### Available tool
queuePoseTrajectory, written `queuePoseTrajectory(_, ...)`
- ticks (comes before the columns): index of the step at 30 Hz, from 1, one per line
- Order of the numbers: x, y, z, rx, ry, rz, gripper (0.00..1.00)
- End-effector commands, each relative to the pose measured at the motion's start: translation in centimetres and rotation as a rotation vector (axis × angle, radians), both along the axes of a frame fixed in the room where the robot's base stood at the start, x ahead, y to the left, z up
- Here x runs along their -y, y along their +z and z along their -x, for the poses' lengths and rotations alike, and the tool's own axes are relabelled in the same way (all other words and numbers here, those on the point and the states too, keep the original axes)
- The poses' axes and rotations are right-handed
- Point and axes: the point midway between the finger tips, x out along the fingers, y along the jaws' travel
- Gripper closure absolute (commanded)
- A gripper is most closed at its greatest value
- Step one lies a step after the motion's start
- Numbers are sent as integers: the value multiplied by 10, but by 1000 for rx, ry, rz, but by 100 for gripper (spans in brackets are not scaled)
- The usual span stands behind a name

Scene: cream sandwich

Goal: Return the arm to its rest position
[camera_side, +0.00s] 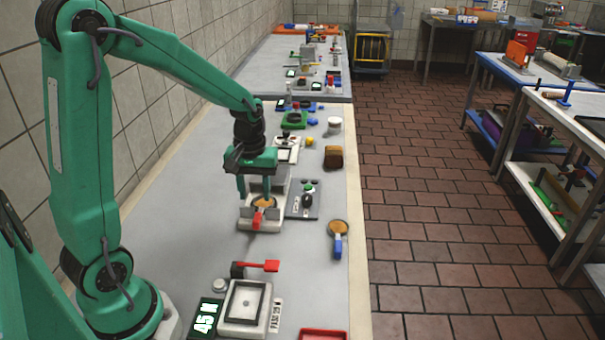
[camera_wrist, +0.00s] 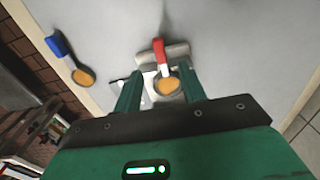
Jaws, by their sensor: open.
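My green gripper (camera_side: 257,190) is at the end of the arm, stretched out over the grey bench (camera_side: 190,210). Its two fingers are apart, and they also show in the wrist view (camera_wrist: 160,88). Below and between them is a red-handled spoon-like tool (camera_side: 259,216) with tan content in its round head. This tool rests on a white-grey stand (camera_side: 250,226) and also shows in the wrist view (camera_wrist: 159,52). I cannot tell whether a finger touches it.
A blue-handled tool with tan content (camera_side: 338,228) lies near the bench's right edge. A grey panel with knobs (camera_side: 304,200) is right of the stand. A red-ended tool (camera_side: 262,266) and a scale-like device (camera_side: 244,302) are nearer. The bench's left side is clear.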

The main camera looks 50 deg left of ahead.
Motion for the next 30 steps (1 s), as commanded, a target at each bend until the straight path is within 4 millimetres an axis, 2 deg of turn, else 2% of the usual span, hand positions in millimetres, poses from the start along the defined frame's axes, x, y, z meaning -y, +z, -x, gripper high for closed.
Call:
queuePoseTrajectory(11,0,0,0,0,0,0,59)
queuePoseTrajectory(17,3,7,2,15,-22,-4,59)
queuePoseTrajectory(23,15,29,10,63,-99,-18,59)
queuePoseTrajectory(30,36,64,29,151,-246,-47,59)
